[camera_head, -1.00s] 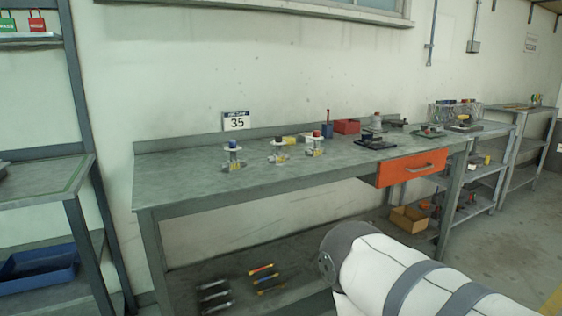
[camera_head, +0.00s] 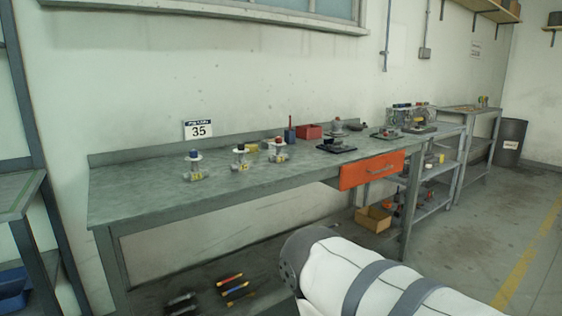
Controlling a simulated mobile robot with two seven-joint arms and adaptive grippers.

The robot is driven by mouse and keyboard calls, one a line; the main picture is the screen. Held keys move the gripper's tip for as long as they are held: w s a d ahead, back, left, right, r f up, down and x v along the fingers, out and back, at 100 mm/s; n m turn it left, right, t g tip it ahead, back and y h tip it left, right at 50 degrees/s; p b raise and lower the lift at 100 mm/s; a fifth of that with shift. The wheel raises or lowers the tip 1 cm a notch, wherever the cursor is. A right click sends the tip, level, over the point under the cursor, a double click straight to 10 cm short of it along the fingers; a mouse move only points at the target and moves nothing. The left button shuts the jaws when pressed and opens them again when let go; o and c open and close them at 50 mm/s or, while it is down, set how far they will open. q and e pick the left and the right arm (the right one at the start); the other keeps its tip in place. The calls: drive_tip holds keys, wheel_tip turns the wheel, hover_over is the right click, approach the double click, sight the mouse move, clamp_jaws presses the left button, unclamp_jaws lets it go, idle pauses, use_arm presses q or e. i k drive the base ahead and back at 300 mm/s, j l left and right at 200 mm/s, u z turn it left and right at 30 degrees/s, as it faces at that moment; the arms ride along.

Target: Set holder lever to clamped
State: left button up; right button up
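The long grey workbench (camera_head: 150,212) stands against the wall with several small fittings on it. Three valve-like pieces stand on its left half: one with a blue top (camera_head: 194,166), one with a black top (camera_head: 240,158) and one with a red top (camera_head: 278,150). Farther right are a dark fixture with an upright grey part (camera_head: 337,142) and another flat dark fixture (camera_head: 385,134). They are too small to tell which has the holder lever or how it is set. A white arm link of mine fills the lower right. Neither gripper is in view.
An orange drawer (camera_head: 371,170) juts from the bench front. A red bin (camera_head: 309,132) and a blue holder (camera_head: 290,134) stand at the back. Screwdriver-like tools (camera_head: 233,286) lie on the lower shelf, and a cardboard box (camera_head: 373,219) sits below right. Open floor lies at the right.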

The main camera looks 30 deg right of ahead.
sight(328, 146)
drive_tip(key=i+l, duration=0.1)
drive_tip(key=l, duration=0.3)
drive_tip(key=i+l, duration=0.1)
drive_tip(key=l, duration=0.35)
drive_tip(key=i+l, duration=0.1)
drive_tip(key=l, duration=0.3)
drive_tip(key=i+l+u, duration=0.1)
drive_tip(key=l, duration=0.3)
drive_tip(key=i+l, duration=0.1)
drive_tip(key=l, duration=0.3)
